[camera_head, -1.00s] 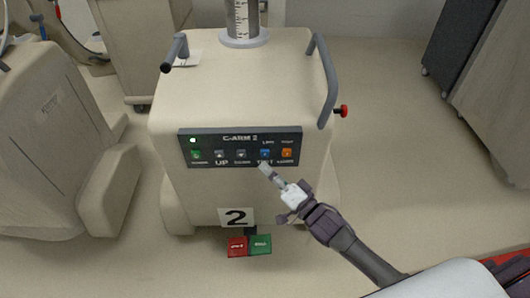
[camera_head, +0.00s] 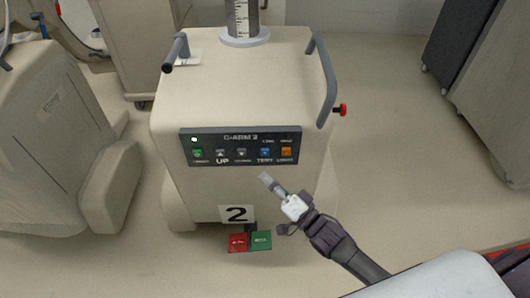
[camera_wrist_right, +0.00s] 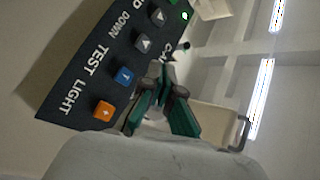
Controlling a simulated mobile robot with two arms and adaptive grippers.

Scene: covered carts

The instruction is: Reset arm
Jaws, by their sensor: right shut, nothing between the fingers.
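My right gripper (camera_head: 265,178) is shut and empty, in front of the cart's front face, just below the button panel (camera_head: 241,146). It also shows in the right wrist view (camera_wrist_right: 162,78), its fingers together. In that view the dark panel (camera_wrist_right: 85,75) lies to the left of the fingers, with a blue TEST button (camera_wrist_right: 122,75) and an orange LIGHT button (camera_wrist_right: 103,109) near them. I cannot tell the exact gap between fingertips and panel. A green light (camera_head: 194,140) shows at the panel's upper left. My left gripper is not in view.
The beige cart (camera_head: 240,80) has grey handles and a red knob (camera_head: 340,109) at right. Red (camera_head: 238,242) and green (camera_head: 260,240) pedals sit below the "2" label (camera_head: 236,214). A covered cart (camera_head: 50,150) stands left, cabinets (camera_head: 490,100) upper right. Floor right of the cart is open.

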